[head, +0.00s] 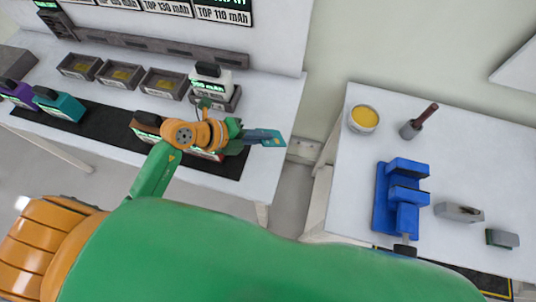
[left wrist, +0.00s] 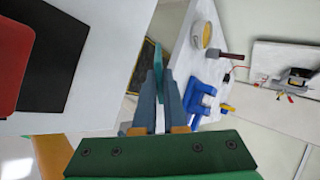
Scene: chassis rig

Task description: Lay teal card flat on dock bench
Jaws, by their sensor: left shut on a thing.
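My left gripper (head: 255,137) is shut on a teal card (head: 273,138), which sticks out past its fingertips. The card is over or near the right edge of the left bench (head: 276,98), which carries the docks; its height is hard to tell. In the left wrist view, the grey fingers (left wrist: 160,103) pinch the card (left wrist: 157,60), which shows as a thin, nearly edge-on strip. My right gripper is not in view.
The left bench holds grey docks (head: 163,84), a white pack (head: 211,80) and a teal pack (head: 61,105) on a black mat. A gap separates it from the right bench (head: 345,190), which bears a blue vise (head: 383,213) and a yellow-filled tin (head: 363,118).

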